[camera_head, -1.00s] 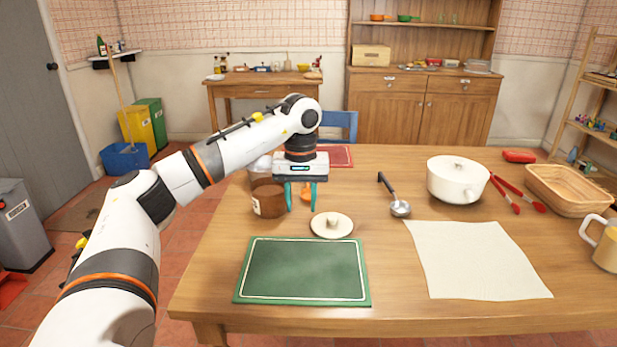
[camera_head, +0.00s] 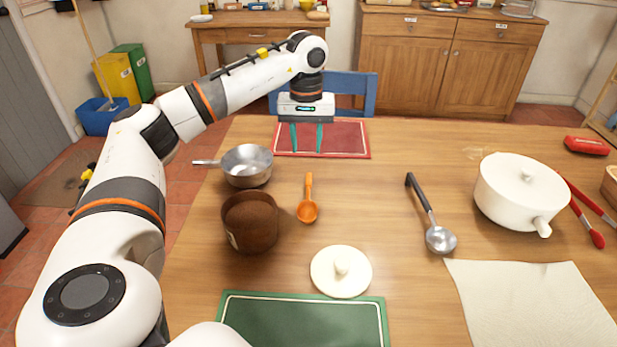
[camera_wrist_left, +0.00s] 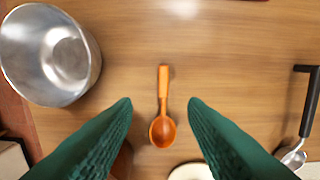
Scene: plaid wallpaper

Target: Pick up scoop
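An orange scoop (camera_head: 308,199) lies on the wooden table, its handle pointing to the far side and its bowl toward the near side. In the left wrist view the scoop (camera_wrist_left: 163,108) shows between my two green fingers, apart from both. My left gripper (camera_head: 306,151) is open and empty; in the head view it appears beyond the scoop, in front of the red mat. It also shows open in the left wrist view (camera_wrist_left: 160,103). My right gripper is not in view.
A brown pot (camera_head: 250,222) stands close left of the scoop, with a metal saucepan (camera_head: 247,166) behind it. A white lid (camera_head: 341,271) lies nearer. A ladle (camera_head: 431,215) and white casserole (camera_head: 521,191) are to the right. Table between scoop and ladle is clear.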

